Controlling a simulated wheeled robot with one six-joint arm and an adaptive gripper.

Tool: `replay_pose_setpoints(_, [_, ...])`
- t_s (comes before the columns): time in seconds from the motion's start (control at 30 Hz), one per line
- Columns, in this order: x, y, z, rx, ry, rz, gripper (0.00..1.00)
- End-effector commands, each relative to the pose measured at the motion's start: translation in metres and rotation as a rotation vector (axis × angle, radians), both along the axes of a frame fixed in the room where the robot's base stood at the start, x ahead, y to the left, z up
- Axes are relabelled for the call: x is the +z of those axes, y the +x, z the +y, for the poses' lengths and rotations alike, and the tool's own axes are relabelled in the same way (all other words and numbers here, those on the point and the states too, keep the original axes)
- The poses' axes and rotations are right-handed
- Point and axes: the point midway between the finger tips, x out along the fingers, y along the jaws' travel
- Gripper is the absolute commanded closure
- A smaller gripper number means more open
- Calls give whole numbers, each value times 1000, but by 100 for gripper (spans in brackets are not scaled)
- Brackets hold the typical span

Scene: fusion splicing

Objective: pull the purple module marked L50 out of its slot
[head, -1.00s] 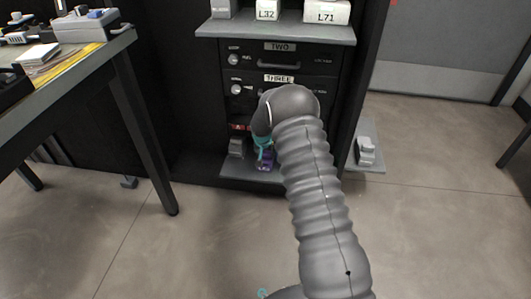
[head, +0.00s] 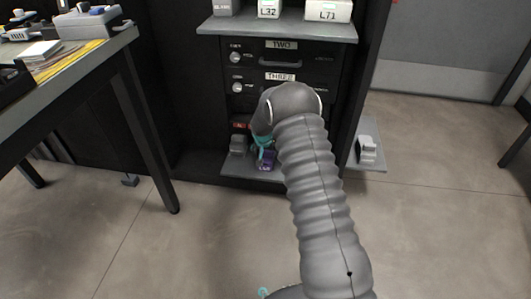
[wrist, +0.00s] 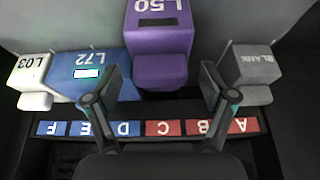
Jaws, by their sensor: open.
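The purple module marked L50 (wrist: 162,48) is upside down in the wrist view, at the top centre, with its block-shaped front facing me. It also shows small in the head view (head: 267,160), low in the cabinet and partly hidden by my arm. My gripper (wrist: 160,98) is open, with one finger on each side of the purple module's lower part and dark gaps between. The left finger overlaps the blue L72 module in the picture. I cannot tell whether either finger touches anything. In the head view my arm hides most of the gripper.
A blue module L72 (wrist: 88,72) and a white module L03 (wrist: 32,78) stand left of the purple one. A grey BLANK module (wrist: 256,68) stands right. A lettered blue and red strip (wrist: 148,128) runs below. A table (head: 75,70) stands left; the floor is clear.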

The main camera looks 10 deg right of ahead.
Motion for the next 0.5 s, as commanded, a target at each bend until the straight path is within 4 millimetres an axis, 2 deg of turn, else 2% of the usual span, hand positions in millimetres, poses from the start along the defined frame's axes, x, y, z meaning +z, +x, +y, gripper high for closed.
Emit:
replay_pose_setpoints(0.17, [19, -6, 3, 1, 0, -3, 17])
replay_pose_setpoints(0.5, [78, -30, 11, 0, 0, -2, 17])
